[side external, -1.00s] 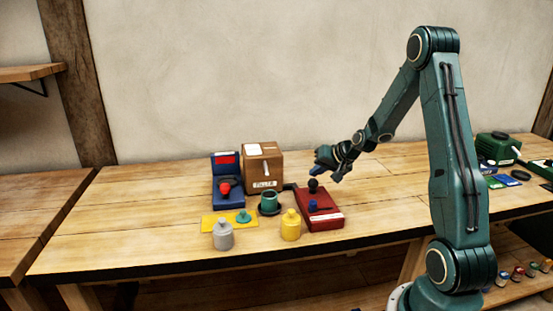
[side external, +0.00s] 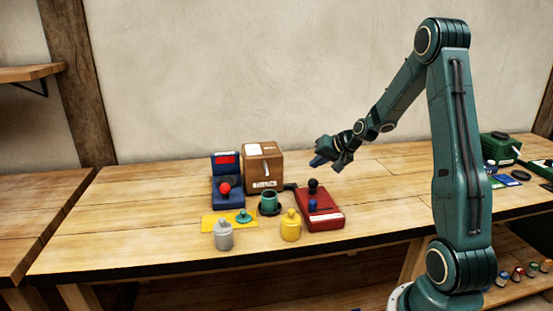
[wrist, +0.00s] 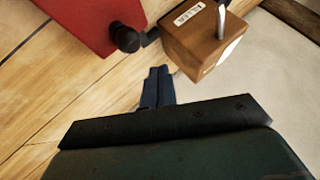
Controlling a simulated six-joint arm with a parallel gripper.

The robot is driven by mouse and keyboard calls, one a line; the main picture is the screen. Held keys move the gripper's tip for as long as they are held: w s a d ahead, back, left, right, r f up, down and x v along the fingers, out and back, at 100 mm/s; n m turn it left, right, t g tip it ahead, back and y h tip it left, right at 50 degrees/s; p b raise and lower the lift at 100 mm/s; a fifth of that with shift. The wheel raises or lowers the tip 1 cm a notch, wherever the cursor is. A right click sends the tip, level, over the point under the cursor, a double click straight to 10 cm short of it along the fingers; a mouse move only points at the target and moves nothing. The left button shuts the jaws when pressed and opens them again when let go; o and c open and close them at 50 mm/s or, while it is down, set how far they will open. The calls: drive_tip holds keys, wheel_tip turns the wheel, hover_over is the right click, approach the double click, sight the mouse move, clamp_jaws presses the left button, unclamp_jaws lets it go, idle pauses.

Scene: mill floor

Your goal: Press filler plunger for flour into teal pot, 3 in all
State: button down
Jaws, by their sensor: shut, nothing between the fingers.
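The filler is a brown wooden box (side external: 262,160) with a label and a pale metal handle on its front; it also shows in the wrist view (wrist: 200,48). The teal pot (side external: 269,196) stands upright on a dark round base in front of the box. Its contents cannot be seen. A black knob (side external: 313,186) stands at the back end of a red unit (side external: 325,220), and shows in the wrist view too (wrist: 125,37). Which part is the plunger is unclear. My gripper (side external: 317,162) is shut and empty, above the table and right of the box, touching nothing.
A blue unit (side external: 221,160) with a red knob stands left of the box. A teal lid (side external: 243,216) lies on a yellow mat (side external: 214,222). A grey jar (side external: 223,236) and a yellow jar (side external: 290,227) stand in front.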

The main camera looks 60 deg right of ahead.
sight(316, 181)
drive_tip(key=shift+r, duration=1.3)
idle(1.6)
wheel_tip(316, 181, up, 4)
drive_tip(key=shift+f, duration=0.1)
drive_tip(key=shift+f, duration=0.15)
idle(0.5)
drive_tip(key=shift+f, duration=4.25)
drive_tip(key=shift+f, duration=0.2)
drive_tip(key=shift+f, duration=0.25)
